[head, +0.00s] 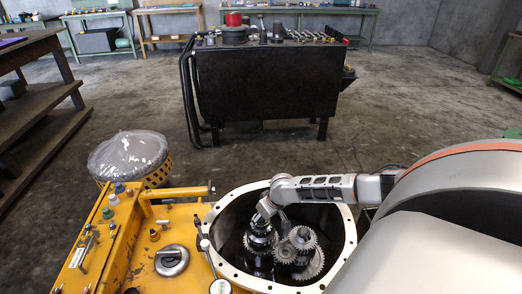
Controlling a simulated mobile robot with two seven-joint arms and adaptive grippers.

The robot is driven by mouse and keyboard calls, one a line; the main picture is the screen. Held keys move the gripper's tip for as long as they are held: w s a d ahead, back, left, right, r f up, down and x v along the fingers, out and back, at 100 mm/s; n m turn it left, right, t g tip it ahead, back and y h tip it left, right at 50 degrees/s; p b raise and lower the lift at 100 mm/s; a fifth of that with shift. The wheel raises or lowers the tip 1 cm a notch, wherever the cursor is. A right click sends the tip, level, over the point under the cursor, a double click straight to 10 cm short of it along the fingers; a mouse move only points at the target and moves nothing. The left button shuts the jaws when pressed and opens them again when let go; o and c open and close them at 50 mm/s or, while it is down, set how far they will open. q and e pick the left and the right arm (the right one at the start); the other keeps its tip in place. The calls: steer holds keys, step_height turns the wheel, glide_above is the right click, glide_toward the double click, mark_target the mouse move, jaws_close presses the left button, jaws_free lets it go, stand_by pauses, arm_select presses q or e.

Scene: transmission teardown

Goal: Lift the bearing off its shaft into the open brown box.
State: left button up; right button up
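The open round transmission housing (346,244) with its pale bolt-hole rim is at the bottom centre. Inside it, a dark gear stack (260,243) stands on the left and paler toothed gears (303,250) on the right. The bearing is too small to make out; I cannot tell which ring on the shafts it is. My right gripper (270,212) reaches in from the right and points down over the top of the left stack, touching or nearly so. Its fingers are too small to tell open from shut. My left gripper is not in view. I see no open brown box.
A yellow machine frame (190,272) with caps and fittings adjoins the housing's left side. A plastic-covered yellow drum (130,157) stands behind it. A black tool bench (265,90) stands farther back. The floor between is mostly clear.

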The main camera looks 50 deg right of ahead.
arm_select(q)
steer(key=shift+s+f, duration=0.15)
arm_select(e)
steer(key=shift+r, duration=0.2)
steer(key=r+p, duration=0.1)
steer(key=r, duration=0.1)
steer(key=r+p, duration=0.1)
steer(key=r, duration=0.2)
steer(key=shift+w, duration=0.2)
arm_select(q)
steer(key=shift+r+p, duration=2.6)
steer(key=shift+p, duration=0.25)
arm_select(e)
step_height(320, 180, up, 14)
steer(key=shift+s+r, duration=0.2)
steer(key=shift+r, duration=0.05)
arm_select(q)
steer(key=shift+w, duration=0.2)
